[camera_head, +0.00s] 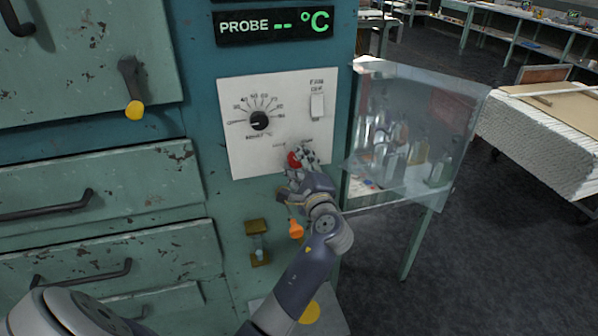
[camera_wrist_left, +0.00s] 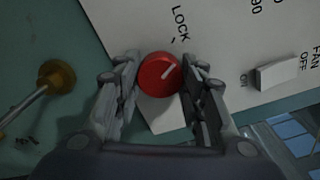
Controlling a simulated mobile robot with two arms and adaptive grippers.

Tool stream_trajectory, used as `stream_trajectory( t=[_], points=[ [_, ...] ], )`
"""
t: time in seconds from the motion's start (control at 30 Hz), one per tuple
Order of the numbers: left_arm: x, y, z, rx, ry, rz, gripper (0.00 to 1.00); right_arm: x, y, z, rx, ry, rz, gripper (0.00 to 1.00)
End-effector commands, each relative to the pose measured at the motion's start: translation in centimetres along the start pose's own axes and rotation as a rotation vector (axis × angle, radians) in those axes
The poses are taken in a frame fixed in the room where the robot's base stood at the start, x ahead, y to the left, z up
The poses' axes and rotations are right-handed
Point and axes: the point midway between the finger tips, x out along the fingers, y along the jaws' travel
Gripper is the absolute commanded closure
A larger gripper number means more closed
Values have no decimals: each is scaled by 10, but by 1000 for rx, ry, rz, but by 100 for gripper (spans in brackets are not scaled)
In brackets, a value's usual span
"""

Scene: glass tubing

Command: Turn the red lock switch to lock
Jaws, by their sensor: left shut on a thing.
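The red lock switch (camera_head: 293,160) is a round knob low on the white control panel (camera_head: 245,160). My left gripper (camera_head: 303,158) is at it and partly covers it in the head view. In the left wrist view the red lock switch (camera_wrist_left: 159,74) sits between the two fingers of my left gripper (camera_wrist_left: 161,66), which is shut on it. Its white pointer line slants up and to the right. The word LOCK is printed above it, and the pointer aims somewhat right of that word. My right gripper is not in view.
A black dial (camera_head: 260,121) and a white fan switch (camera_head: 317,106) are on the same panel. A glass-walled case with bottles (camera_head: 437,172) stands close to the right of my left gripper. A brass fitting (camera_head: 258,227) is below the panel. Drawers with dark handles (camera_head: 60,205) are at left.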

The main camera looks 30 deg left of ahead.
Motion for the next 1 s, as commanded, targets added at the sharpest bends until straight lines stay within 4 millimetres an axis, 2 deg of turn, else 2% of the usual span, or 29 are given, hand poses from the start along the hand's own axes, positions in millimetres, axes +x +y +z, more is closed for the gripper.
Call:
stream_trajectory(
  t=[0.03, 0.33, 1.0],
  points=[
    [0, 3, -1, -36, -1, 0, 87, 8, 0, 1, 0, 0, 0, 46],
    [0, 1, 0, -192, -1, 0, 87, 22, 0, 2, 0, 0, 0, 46],
    [0, 0, 0, -254, -1, 1, 87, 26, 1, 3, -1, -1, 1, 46]
  ],
)
